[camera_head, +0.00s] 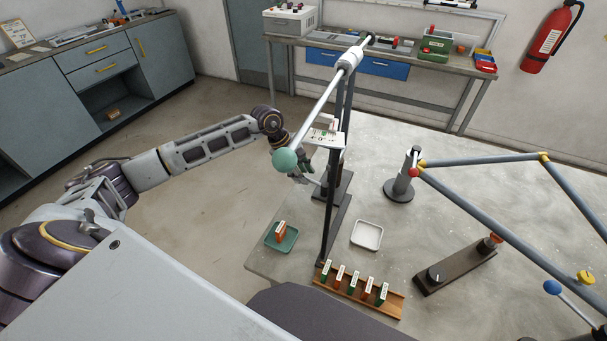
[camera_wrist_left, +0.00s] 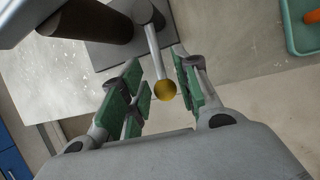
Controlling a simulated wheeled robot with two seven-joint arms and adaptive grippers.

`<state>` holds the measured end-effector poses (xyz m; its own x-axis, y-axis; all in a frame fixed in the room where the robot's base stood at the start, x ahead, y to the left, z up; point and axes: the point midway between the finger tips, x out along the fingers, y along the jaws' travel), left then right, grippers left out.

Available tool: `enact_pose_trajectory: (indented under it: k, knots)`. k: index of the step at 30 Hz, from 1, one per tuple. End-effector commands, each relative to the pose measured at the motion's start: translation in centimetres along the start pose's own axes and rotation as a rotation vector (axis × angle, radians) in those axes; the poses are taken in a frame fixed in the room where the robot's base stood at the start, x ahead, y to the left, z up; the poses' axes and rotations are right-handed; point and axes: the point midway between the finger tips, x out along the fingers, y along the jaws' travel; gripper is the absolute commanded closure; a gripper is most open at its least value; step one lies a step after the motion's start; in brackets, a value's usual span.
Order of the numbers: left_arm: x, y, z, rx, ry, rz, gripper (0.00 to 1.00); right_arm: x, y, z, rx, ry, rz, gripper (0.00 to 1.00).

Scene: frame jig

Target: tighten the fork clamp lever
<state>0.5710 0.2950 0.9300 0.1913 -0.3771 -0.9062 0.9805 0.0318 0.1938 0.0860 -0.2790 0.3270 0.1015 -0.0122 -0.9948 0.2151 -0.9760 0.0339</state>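A short grey lever with a gold ball knob (camera_wrist_left: 165,91) shows in the left wrist view, rising from a round pivot on a dark block. I take it to be the clamp lever; it is not clear in the head view. My left gripper (camera_wrist_left: 160,80) is open, its green-padded fingers on either side of the knob with gaps visible. In the head view my left gripper (camera_head: 304,168) is beside the upright stand, partly hidden behind a teal ball on a long rod. My right gripper is not in view.
A teal tray (camera_head: 270,240) with an orange-labelled piece, a white tray (camera_head: 379,235) and a wooden rack (camera_head: 392,303) of tags stand on the table. A grey tube frame (camera_head: 490,157) fills the right side. A small round-based post (camera_head: 399,193) stands mid-table.

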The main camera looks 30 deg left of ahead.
Motion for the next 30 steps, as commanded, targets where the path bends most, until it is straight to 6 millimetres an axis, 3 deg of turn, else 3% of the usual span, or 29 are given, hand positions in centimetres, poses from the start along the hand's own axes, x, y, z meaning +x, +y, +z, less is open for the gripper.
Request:
enact_pose_trajectory:
  k: [6, 15, 22, 30]
  knots:
    - [1.09, -0.03, -0.02, 0.0, 0.0, 0.0, 0.68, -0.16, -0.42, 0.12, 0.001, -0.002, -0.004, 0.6]
    - [1.2, -0.05, -0.02, 0.0, 0.001, -0.001, 0.68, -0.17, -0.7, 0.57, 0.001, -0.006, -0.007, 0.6]
    - [1.18, -0.04, -0.02, 0.0, 0.001, -0.001, 0.98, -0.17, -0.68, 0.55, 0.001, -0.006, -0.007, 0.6]
    - [1.17, -0.03, -0.03, -0.001, 0.001, 0.0, 1.0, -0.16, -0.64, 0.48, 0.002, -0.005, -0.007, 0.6]
